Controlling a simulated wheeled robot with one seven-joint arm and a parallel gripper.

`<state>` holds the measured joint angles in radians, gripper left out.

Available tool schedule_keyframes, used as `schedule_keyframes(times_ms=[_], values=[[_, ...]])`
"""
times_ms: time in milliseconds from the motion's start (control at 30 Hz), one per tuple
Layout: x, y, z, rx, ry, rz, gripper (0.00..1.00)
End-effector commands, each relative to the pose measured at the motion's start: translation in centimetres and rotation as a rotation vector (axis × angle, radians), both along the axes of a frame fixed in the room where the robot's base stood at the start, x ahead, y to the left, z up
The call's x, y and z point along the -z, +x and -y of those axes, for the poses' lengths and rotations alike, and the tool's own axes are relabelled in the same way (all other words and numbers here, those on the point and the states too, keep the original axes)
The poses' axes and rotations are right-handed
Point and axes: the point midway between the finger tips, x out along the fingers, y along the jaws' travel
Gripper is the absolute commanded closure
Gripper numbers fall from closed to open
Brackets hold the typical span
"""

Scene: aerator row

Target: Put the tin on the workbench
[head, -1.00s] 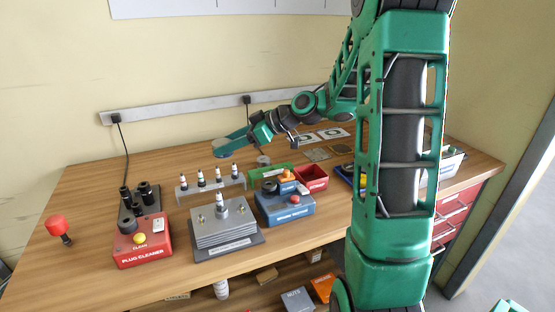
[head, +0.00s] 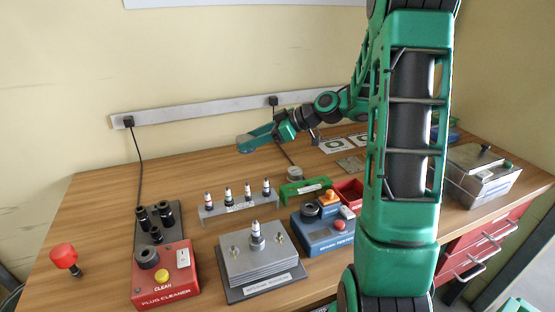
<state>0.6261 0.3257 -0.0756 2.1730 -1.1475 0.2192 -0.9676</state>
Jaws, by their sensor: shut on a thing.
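My gripper (head: 262,138) is at the end of my green arm, above the back part of the wooden workbench (head: 104,205). It is shut on a small blue-grey thing with a rounded end (head: 246,144), which looks like the tin. The tin is small in the picture and the fingers partly cover it. It appears held clear of the bench top, left of a silver round thing and behind the plug rack.
A clear-looking box (head: 480,176) stands right. The bench's back left is bare.

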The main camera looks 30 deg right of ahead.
Motion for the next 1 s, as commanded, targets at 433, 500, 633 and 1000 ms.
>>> schedule_keyframes(times_ms=[433, 500, 633, 1000], values=[[3.8, -0.1, 6.8, 0.005, 0.0, 0.0, 0.76], [4.0, -0.1, 7.0, 0.006, 0.001, 0.001, 0.76], [5.2, -0.1, 6.9, 0.005, 0.002, -0.002, 0.76], [7.9, -0.1, 6.9, 0.005, 0.0, 0.001, 0.76]])
